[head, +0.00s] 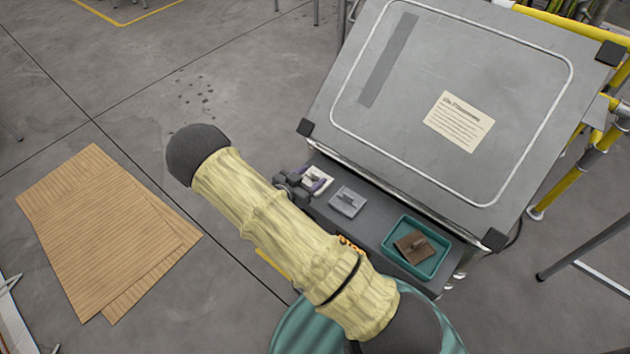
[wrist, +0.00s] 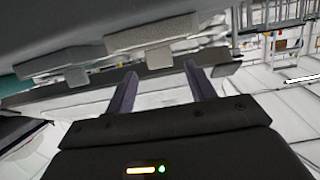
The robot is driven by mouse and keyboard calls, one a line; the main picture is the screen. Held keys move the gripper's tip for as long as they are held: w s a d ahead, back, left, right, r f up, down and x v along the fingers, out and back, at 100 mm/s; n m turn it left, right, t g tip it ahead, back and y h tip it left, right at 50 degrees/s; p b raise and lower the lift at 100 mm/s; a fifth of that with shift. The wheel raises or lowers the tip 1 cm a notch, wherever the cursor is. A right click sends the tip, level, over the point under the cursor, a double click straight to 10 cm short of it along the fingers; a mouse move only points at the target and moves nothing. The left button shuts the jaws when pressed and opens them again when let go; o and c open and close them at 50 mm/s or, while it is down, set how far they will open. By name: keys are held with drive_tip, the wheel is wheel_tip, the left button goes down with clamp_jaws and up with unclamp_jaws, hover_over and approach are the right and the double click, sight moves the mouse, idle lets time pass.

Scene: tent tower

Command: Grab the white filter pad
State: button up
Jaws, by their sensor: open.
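The white filter pad (head: 314,174) sits at the left end of the dark ledge, partly hidden by my gripper (head: 318,184). In the wrist view, a pale pad (wrist: 150,36) with a small tab lies just beyond the fingertips. My gripper (wrist: 160,72) shows there with its two purple fingers apart and the tab in line with the gap between them. Nothing is clearly held. I cannot tell whether the fingers touch the tab.
A grey pad (head: 348,202) lies to the right on the ledge, also in the wrist view (wrist: 52,66). A teal tray (head: 387,249) holding a brown pad (head: 408,241) is further right. A sloped grey board (head: 440,60) rises behind. Cardboard sheets (head: 100,225) lie on the floor at left.

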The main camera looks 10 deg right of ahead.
sight(315, 175)
drive_tip(key=x, duration=0.5)
drive_tip(key=shift+w+a+f+p, duration=0.1)
drive_tip(key=shift+a+f+p, duration=0.05)
drive_tip(key=shift+f+p, duration=0.15)
drive_tip(key=shift+a, duration=0.15)
drive_tip(key=shift+r, duration=0.1)
drive_tip(key=shift+d, duration=0.2)
drive_tip(key=shift+a, duration=0.15)
drive_tip(key=c, duration=1.1)
